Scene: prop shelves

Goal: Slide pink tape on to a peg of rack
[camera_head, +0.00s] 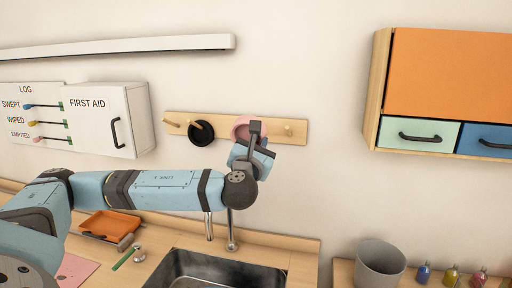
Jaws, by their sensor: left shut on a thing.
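The wooden rack (222,121) is a board on the wall with short pegs. A black ring (201,133) hangs on a peg in its left part, and a bare peg (289,130) shows near its right end. The pink tape (239,124) is a pink ring in front of the rack's middle, partly hidden by my left gripper. My left gripper (252,134) is shut on the pink tape, close to the board. I cannot tell whether a peg passes through the ring. My right gripper is out of view.
A white first aid cabinet (140,115) hangs left of the rack, and an orange cabinet (450,75) hangs at the right. Below are a sink (205,270) with a tall faucet (231,230), an orange tray (105,225) and a grey bin (380,266). The wall between rack and orange cabinet is clear.

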